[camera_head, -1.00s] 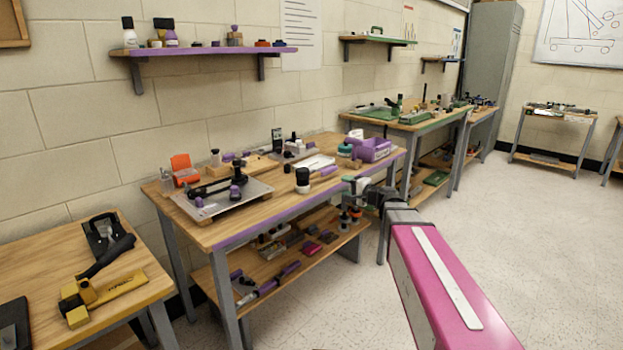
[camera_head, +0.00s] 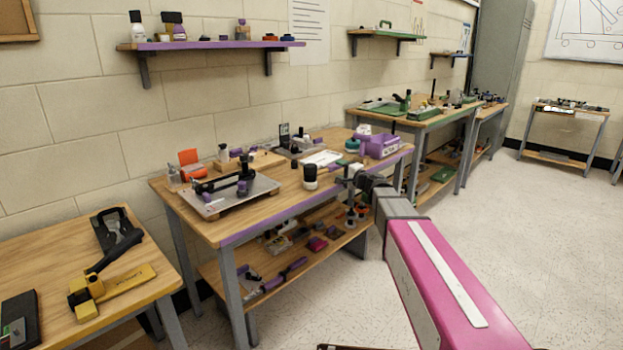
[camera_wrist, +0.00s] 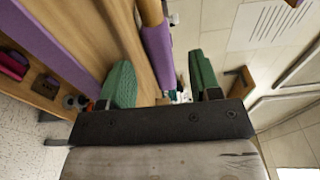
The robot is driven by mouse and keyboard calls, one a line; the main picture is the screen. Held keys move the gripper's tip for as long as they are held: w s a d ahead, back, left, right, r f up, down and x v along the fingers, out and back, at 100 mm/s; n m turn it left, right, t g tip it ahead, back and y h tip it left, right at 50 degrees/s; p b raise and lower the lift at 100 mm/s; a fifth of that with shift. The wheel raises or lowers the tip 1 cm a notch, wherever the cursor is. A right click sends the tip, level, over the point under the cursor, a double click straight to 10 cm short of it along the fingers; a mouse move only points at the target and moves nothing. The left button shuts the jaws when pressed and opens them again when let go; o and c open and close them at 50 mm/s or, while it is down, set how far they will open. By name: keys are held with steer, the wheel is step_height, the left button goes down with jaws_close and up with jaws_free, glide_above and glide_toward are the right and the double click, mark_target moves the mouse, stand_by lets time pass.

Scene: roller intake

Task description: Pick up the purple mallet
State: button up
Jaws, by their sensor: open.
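The purple mallet lies on the wooden workbench with the purple front edge (camera_head: 268,224). Its black and pale head (camera_head: 310,177) shows in the head view, left of my gripper (camera_head: 347,181). Its handle is mostly hidden there behind my gripper. In the wrist view the mallet's purple grip (camera_wrist: 157,48) and wooden shaft lie ahead, between the lines of my two green fingers. My gripper, also in the wrist view (camera_wrist: 160,66), is open. I cannot tell whether the fingers reach around the grip. The head is out of the wrist view.
A metal plate with a black clamp (camera_head: 220,196) stands on the bench's left. A lower shelf (camera_head: 290,262) holds several parts. The floor at right is clear.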

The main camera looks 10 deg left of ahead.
steer(key=shift+x, duration=1.2)
steer(key=shift+d, duration=0.1)
jaws_close()
steer(key=shift+r, duration=0.1)
